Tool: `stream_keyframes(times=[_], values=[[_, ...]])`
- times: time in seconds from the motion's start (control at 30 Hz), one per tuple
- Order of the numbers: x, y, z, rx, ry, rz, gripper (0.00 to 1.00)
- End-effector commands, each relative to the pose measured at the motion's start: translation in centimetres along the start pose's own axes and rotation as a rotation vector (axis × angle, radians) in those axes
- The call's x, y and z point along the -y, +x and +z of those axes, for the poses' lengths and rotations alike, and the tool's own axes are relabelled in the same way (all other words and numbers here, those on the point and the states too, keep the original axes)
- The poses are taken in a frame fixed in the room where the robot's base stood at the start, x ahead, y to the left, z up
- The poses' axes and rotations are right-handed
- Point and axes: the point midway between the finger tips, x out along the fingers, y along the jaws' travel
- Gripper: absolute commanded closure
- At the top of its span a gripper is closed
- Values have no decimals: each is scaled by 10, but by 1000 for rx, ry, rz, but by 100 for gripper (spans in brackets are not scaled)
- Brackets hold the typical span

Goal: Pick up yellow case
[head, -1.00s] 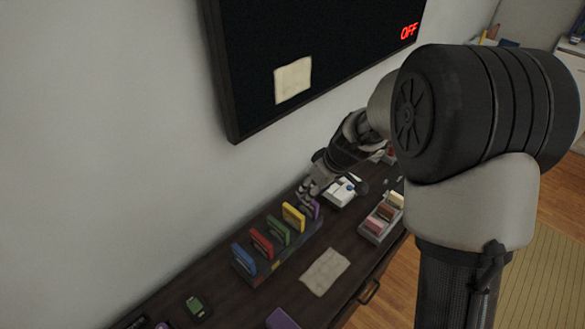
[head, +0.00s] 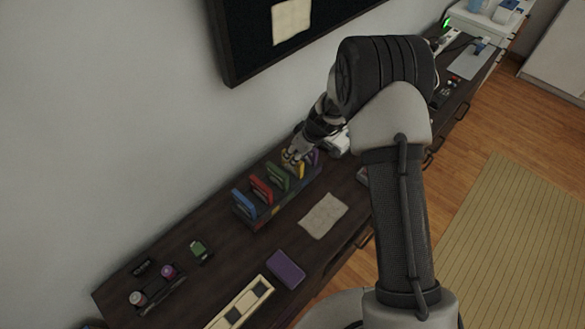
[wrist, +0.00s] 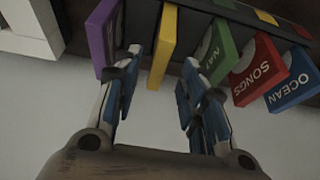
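The yellow case (wrist: 163,45) stands in a rack slot between the purple and green cases in the wrist view. In the head view only a part of the yellow case (head: 301,168) shows behind my gripper (head: 293,156). In the wrist view my gripper (wrist: 162,62) is open, one finger on each side of the yellow case. The left finger is between it and the purple case (wrist: 103,35); the right finger is beside the green case (wrist: 216,52). Gaps show between the fingers and the yellow case. The dark rack (wrist: 233,12) holds all the cases.
Red (head: 261,189) and blue (head: 244,204) cases stand in the same rack. A white object (head: 336,143) lies just beyond it. A paper sheet (head: 323,216) and a purple box (head: 286,268) lie in front.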

Motion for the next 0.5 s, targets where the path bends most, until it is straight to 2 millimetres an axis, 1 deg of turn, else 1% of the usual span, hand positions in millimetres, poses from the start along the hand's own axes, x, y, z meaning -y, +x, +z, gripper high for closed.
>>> stream_keyframes(times=[0.13,0.3,0.37,0.5], values=[[0,12,1,1,-1,-1,62],[0,39,0,1,-1,-1,62],[0,46,0,1,-1,-1,62],[-1,54,0,0,-1,0,62]])
